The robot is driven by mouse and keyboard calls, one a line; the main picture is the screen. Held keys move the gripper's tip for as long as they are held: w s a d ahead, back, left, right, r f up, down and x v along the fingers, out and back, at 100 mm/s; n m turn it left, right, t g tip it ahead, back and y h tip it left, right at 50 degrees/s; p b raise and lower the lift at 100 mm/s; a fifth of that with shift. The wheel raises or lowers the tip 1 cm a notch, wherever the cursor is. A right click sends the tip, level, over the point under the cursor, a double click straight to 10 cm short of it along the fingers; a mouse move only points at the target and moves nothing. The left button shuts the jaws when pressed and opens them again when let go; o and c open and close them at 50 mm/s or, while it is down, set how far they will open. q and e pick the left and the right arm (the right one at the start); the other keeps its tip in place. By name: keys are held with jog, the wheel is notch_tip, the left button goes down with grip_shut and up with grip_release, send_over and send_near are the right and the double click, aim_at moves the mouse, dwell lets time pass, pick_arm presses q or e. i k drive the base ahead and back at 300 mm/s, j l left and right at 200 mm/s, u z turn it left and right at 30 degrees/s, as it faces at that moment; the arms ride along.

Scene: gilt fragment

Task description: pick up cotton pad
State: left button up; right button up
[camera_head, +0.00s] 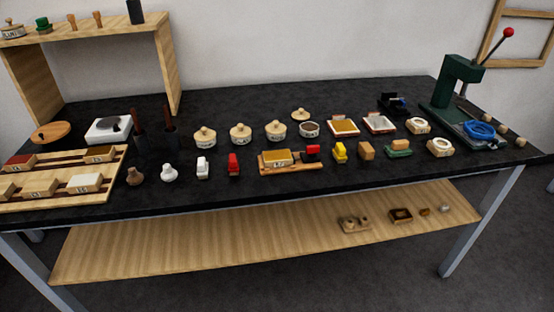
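I cannot tell for certain which thing is the cotton pad. A small white, knob-topped pad (169,173) near the front left of the black table looks most like it. A similar brown knob-topped piece (134,176) stands just left of it, and a small white block-like item (203,167) stands to its right. These stand apart from each other. Neither of my grippers is in view.
The black table (300,190) is crowded. A wooden rack (109,165) is at left, lidded pots (240,133) in the middle, a green press (452,90) at right. A wooden shelf (250,245) lies below. The table's front strip is mostly clear.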

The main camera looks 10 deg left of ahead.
aim_at(169, 174)
jog(key=i+l, duration=0.1)
jog(key=i, duration=0.45)
jog(key=i+l, duration=0.15)
jog(key=i, duration=0.35)
jog(key=u, duration=1.25)
